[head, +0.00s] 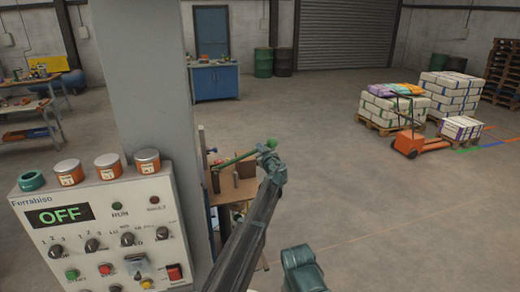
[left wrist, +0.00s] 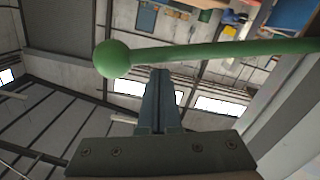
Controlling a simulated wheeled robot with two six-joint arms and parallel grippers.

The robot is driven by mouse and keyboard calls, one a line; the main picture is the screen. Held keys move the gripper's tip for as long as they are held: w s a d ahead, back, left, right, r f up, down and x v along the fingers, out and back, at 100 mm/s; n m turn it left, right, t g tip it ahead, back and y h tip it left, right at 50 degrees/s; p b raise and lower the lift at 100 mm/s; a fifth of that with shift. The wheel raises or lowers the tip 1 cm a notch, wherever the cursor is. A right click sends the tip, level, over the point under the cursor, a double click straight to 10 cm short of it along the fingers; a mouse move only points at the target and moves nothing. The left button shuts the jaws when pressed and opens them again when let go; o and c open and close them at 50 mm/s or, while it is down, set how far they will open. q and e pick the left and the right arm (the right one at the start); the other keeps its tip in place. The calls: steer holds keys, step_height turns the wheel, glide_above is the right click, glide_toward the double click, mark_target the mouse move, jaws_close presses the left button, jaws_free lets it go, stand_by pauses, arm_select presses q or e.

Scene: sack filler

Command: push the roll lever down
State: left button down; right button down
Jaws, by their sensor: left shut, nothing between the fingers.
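The roll lever is a green rod (head: 238,158) with a green ball knob (head: 271,143) at its right end. It slants slightly up to the right, beside the grey column. My left gripper (head: 272,162) is at the knob end of the lever, partly hidden by my own wrist. In the left wrist view the closed fingers (left wrist: 160,76) are empty, and their tips lie close to the rod (left wrist: 215,50), near the knob (left wrist: 112,58). I cannot tell whether they touch it.
A control panel (head: 92,205) with an OFF display (head: 60,215) stands at left, with several small tins on top. A wooden structure (head: 236,188) is behind the lever. Sack pallets (head: 395,108) and an orange pallet truck (head: 408,143) are far right. Open floor lies between.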

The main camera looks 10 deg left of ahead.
arm_select(q)
step_height(320, 180, down, 15)
steer(key=d+m+b, duration=0.1)
steer(key=m+b, duration=0.5)
steer(key=b, duration=0.9)
steer(key=shift+w+d+f+m+b, duration=0.15)
steer(key=shift+f+m+b, duration=0.05)
steer(key=shift+m+b, duration=0.1)
steer(key=shift+r, duration=0.1)
steer(key=s+d+r+p, duration=0.4)
steer(key=s+d, duration=0.1)
steer(key=s, duration=0.4)
steer(key=shift+s+d, duration=0.25)
steer(key=shift+d, duration=0.15)
